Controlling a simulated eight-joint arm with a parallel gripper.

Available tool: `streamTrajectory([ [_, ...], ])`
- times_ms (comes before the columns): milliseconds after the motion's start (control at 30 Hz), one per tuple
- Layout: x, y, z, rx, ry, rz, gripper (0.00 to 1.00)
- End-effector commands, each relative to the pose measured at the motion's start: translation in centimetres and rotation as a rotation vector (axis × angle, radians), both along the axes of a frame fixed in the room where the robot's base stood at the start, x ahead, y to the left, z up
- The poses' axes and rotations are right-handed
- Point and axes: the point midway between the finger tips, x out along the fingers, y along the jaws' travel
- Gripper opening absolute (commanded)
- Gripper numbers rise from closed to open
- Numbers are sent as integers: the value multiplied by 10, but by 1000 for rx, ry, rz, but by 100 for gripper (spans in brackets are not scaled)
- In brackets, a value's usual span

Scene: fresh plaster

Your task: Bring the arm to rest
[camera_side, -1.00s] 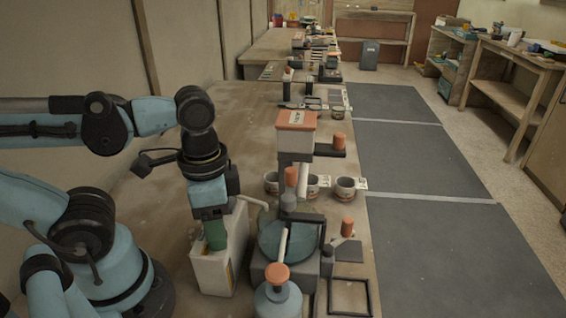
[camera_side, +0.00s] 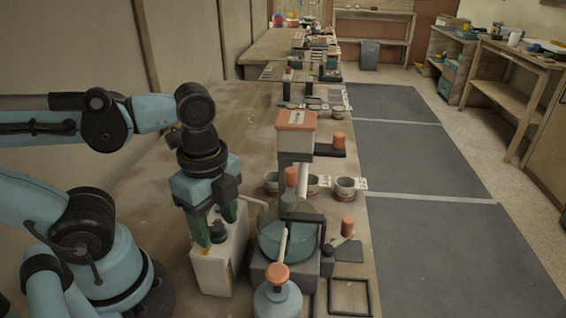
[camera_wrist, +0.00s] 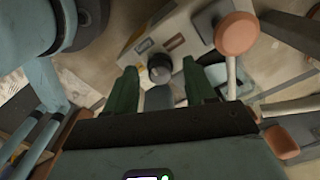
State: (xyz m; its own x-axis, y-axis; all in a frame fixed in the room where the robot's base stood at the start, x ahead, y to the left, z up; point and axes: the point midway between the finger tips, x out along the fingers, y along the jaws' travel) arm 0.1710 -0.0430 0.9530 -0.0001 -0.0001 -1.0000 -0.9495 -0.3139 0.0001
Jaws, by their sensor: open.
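My gripper (camera_side: 217,226) hangs over the white box (camera_side: 212,275) on the table. Its two green fingers stand apart, and nothing is clasped between them. The box's dark round knob (camera_side: 218,230) shows between the fingers in the side view. The wrist view shows the open fingers of my gripper (camera_wrist: 160,82) pointing at the knob (camera_wrist: 160,68), with labels on the top of the box (camera_wrist: 133,42). I cannot tell how much height separates the fingertips from the box top.
Right of the box stands a machine with a teal bowl (camera_side: 275,242), orange-knobbed levers and a tall column with an orange-topped box (camera_side: 297,122). A teal canister (camera_side: 278,300) is in front. Cups (camera_side: 345,188) stand behind. The table's left rear (camera_side: 240,110) is clear.

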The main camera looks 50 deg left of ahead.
Motion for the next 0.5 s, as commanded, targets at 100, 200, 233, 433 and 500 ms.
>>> streamTrajectory([
  [100, 0, 0, 11, 0, 0, 4, 55],
  [200, 0, 0, 16, 0, 0, 5, 55],
  [233, 0, 0, 17, 0, 0, 6, 55],
  [433, 0, 0, 19, 0, 0, 7, 55],
  [500, 0, 0, 19, 0, 0, 7, 55],
])
